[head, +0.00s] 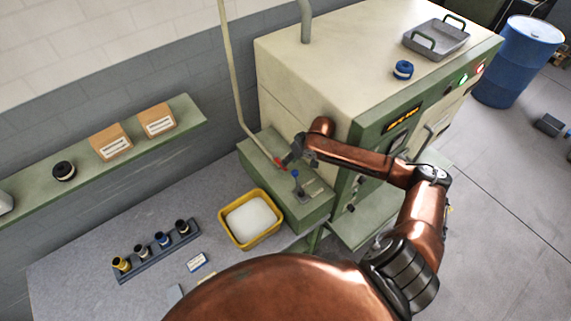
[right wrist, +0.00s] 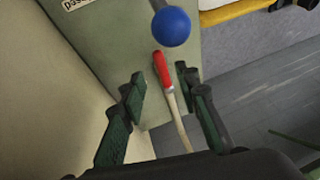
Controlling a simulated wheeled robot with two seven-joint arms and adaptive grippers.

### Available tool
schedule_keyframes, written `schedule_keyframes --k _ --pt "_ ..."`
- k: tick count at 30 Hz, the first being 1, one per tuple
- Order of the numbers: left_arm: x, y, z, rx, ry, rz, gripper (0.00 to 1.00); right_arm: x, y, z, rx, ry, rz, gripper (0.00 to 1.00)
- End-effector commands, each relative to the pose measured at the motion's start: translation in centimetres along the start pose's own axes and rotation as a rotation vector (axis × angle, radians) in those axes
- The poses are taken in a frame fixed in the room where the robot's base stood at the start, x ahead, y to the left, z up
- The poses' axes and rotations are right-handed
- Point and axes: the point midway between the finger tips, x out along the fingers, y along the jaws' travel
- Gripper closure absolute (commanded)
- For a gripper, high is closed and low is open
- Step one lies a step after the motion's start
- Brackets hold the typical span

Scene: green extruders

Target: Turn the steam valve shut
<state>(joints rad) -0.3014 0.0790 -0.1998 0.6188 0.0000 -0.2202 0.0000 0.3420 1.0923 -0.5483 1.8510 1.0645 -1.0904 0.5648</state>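A red handle-like part (head: 280,164), which looks like the steam valve's handle, shows at the lower end of a thin cream pipe (head: 238,95) by the machine's green side box. In the right wrist view the red part (right wrist: 162,69) joins a tan rod (right wrist: 179,115). My right gripper (head: 288,161) is beside it, partly hiding it in the head view. Its green-padded fingers (right wrist: 161,80) are open, with the red part between them in the picture; no contact can be made out. My left gripper is out of view.
A blue-knobbed lever (head: 295,174) stands on the green box close to the right gripper; its blue ball (right wrist: 171,26) shows in the wrist view. A yellow tub (head: 228,239) sits left of the box. The machine's cream side (right wrist: 55,125) is close to the fingers.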

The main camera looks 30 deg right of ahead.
Motion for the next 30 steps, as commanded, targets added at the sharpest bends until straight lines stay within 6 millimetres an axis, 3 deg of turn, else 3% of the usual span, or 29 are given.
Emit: schedule_keyframes --k 9,20,30 --pt "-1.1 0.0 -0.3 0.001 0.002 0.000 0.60 4.3 -0.1 -0.1 0.001 0.000 -0.001 0.71" --pt "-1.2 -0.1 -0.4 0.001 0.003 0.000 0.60 5.1 -0.1 -0.1 0.001 0.000 0.000 0.71" --pt "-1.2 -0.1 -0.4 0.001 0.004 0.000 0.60 5.0 -0.1 -0.1 0.001 0.000 0.000 0.93"
